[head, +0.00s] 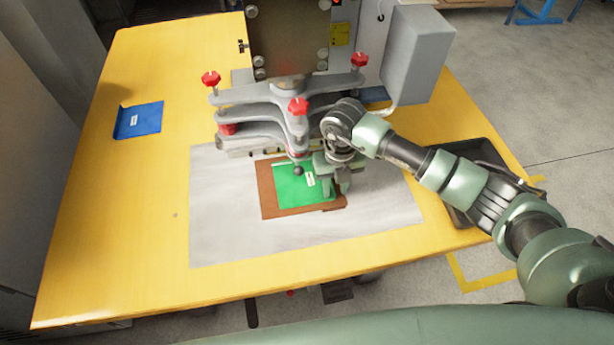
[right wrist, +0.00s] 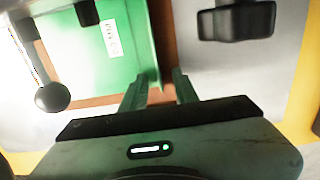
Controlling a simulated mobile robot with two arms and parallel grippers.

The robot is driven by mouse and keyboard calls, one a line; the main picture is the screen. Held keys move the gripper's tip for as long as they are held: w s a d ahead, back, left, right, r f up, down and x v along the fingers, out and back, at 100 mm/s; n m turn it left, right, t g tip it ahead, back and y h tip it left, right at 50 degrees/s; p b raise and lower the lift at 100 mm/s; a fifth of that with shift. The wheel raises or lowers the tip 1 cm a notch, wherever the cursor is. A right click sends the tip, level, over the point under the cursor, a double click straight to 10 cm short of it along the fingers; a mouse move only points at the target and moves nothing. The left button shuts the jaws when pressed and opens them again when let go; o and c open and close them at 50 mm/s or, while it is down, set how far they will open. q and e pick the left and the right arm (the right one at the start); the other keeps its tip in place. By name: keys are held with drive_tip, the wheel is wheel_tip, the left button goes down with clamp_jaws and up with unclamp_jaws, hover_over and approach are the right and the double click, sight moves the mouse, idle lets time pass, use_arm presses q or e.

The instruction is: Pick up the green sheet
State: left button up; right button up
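The green sheet (head: 291,188) lies on a brown board (head: 268,205) under the machine, with a small white label on it. It also shows in the right wrist view (right wrist: 75,55), its edge running up to my fingers. My right gripper (head: 341,186) is over the sheet's right edge, pointing down. In the right wrist view my right gripper (right wrist: 158,90) has a gap between its fingers, with the sheet's edge and brown board showing there. I cannot tell whether the fingers touch the sheet. The arm hides part of the sheet's right side. My left gripper is out of view.
The grey press (head: 285,100) with red knobs (head: 297,105) stands just behind the sheet. A ball-ended lever (head: 298,171) hangs over the sheet. A blue sheet (head: 139,120) lies at left on the yellow table (head: 120,230). A black tray (head: 464,217) is at right.

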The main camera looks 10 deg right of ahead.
drive_tip(key=shift+f, duration=0.15)
drive_tip(key=shift+c, duration=0.3)
clamp_jaws()
drive_tip(key=shift+d, duration=0.1)
